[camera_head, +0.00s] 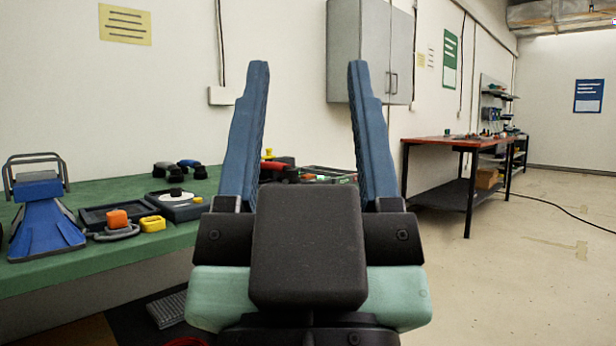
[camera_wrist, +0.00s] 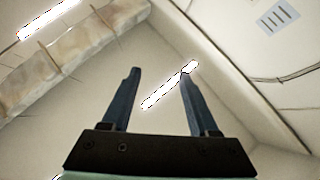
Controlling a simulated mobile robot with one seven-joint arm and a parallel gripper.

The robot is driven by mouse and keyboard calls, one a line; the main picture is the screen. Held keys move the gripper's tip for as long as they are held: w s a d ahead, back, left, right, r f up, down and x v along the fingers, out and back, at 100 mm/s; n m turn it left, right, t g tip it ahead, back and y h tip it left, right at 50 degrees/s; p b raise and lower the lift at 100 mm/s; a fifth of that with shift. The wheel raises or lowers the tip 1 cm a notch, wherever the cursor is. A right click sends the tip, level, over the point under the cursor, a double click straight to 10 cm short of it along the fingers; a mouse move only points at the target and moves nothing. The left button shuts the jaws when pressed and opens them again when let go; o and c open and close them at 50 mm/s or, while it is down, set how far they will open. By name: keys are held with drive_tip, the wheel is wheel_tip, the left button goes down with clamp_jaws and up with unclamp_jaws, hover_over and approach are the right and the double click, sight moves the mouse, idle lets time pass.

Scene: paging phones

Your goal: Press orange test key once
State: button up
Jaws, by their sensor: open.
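An orange key (camera_head: 117,218) sits on a small dark base on the green workbench (camera_head: 110,266), at the left of the head view. My gripper (camera_head: 308,72) is raised in the middle of the head view, its two blue fingers pointing up and wide apart. It is open and empty, to the right of the orange key and apart from it. In the wrist view the open fingers (camera_wrist: 160,72) show only against the ceiling and walls; no key is in that view.
A blue device with a handle (camera_head: 44,215) stands left of the orange key. A yellow part (camera_head: 153,223) and a dark unit with a white disc (camera_head: 174,197) lie to its right. A second table (camera_head: 450,141) stands at the back right. The floor at right is clear.

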clamp_jaws()
idle(1.5)
